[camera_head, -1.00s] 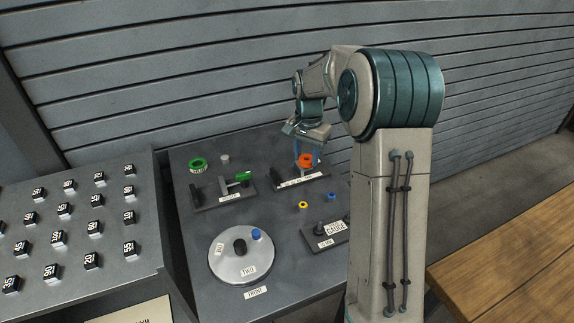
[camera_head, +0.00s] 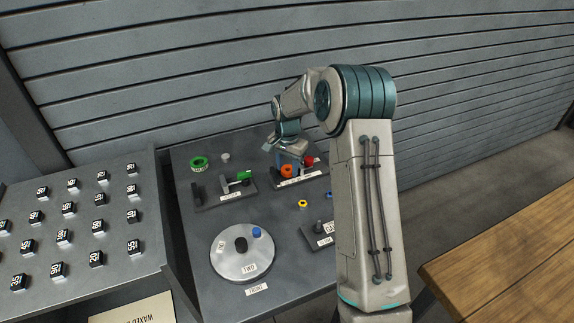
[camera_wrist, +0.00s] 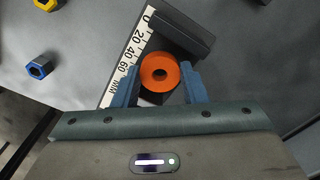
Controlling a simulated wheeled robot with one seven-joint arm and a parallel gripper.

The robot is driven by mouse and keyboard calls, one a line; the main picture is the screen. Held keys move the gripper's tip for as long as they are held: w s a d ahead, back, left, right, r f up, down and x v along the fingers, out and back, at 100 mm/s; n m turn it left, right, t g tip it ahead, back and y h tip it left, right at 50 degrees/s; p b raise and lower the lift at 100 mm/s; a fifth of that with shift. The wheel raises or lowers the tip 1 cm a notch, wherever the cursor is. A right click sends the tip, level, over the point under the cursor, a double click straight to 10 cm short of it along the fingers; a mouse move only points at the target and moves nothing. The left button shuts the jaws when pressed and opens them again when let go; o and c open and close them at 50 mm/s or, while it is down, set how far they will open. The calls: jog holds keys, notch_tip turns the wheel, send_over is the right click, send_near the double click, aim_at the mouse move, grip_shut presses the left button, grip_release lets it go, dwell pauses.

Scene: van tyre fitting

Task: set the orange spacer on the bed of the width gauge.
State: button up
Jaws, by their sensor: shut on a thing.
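The orange spacer (camera_head: 287,171) is a thick ring with a dark hole. My gripper (camera_wrist: 160,85) is shut on it, with a blue finger on each side, as the wrist view shows the spacer (camera_wrist: 159,72) from above. The width gauge, a dark plate with a white scale (camera_wrist: 128,58) and a black upright block (camera_wrist: 179,36), lies below and around the spacer. In the head view the gauge's white label strip (camera_head: 299,181) shows at its front edge. I cannot tell whether the spacer touches the bed. My gripper hides part of the gauge.
A red round piece (camera_head: 308,161) is just right of the spacer. Left stand a green ring (camera_head: 199,163) and a fixture with a green block (camera_head: 243,175). A yellow nut (camera_head: 303,203), a silver turntable (camera_head: 228,268) and another black fixture (camera_head: 318,240) are nearer the front.

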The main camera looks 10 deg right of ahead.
jog(key=shift+f, duration=0.1)
jog(key=shift+f, duration=0.2)
jog(key=o, duration=0.7)
jog(key=shift+r, duration=0.1)
jog(key=shift+r, duration=0.1)
notch_tip(320, 180, up, 11)
jog(key=s+r+n, duration=0.2)
jog(key=s+r, duration=0.4)
jog(key=s, duration=0.1)
jog(key=s+f+n+t, duration=0.1)
jog(key=s+n+t, duration=0.2)
jog(key=s, duration=2.4)
jog(key=n+b, duration=0.1)
jog(key=n, duration=0.2)
jog(key=shift+f+n, duration=0.15)
jog(key=shift+n, duration=0.15)
